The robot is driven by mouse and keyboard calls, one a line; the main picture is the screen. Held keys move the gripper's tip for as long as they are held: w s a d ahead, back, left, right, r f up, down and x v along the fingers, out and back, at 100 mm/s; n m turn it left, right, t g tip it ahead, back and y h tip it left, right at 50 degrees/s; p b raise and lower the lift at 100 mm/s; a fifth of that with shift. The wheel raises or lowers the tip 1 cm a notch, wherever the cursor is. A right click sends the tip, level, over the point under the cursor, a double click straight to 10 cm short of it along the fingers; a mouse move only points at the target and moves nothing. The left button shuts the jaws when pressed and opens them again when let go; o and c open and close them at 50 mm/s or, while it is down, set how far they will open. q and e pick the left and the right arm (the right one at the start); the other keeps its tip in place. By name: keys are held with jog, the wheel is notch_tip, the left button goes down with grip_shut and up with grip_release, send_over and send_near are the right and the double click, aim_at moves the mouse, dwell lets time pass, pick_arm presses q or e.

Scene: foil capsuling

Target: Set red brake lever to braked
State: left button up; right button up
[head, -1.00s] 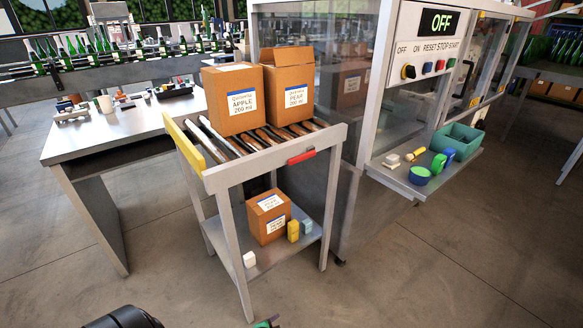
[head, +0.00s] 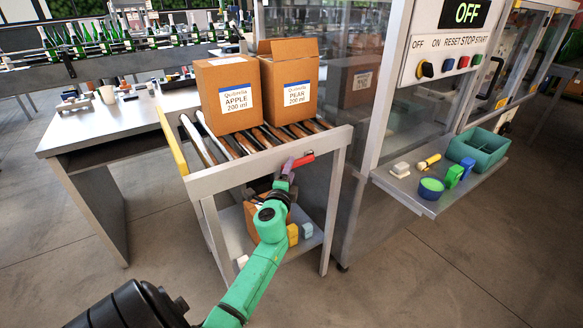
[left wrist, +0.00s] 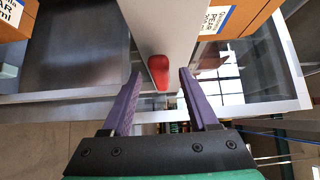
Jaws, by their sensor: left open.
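The red brake lever (head: 303,160) sits on the front rail of the roller cart (head: 250,165), sloping up to the right in the head view. My left gripper (head: 287,168) is at the lever's left end, in front of the rail. In the left wrist view the red lever (left wrist: 159,72) lies between and beyond the two purple fingers of the left gripper (left wrist: 160,95), which are spread apart. I see a gap on both sides of the lever. My right gripper is not in view.
The apple box (head: 228,95) and pear box (head: 290,88) stand on the cart's rollers. A lower-shelf box is partly hidden behind my arm. A machine shelf (head: 430,200) holding small items juts out at right. A grey table (head: 110,130) stands at left. Floor in front is clear.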

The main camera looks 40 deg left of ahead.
pick_arm(q)
jog(key=shift+x, duration=0.85)
grip_shut()
dwell(0.8)
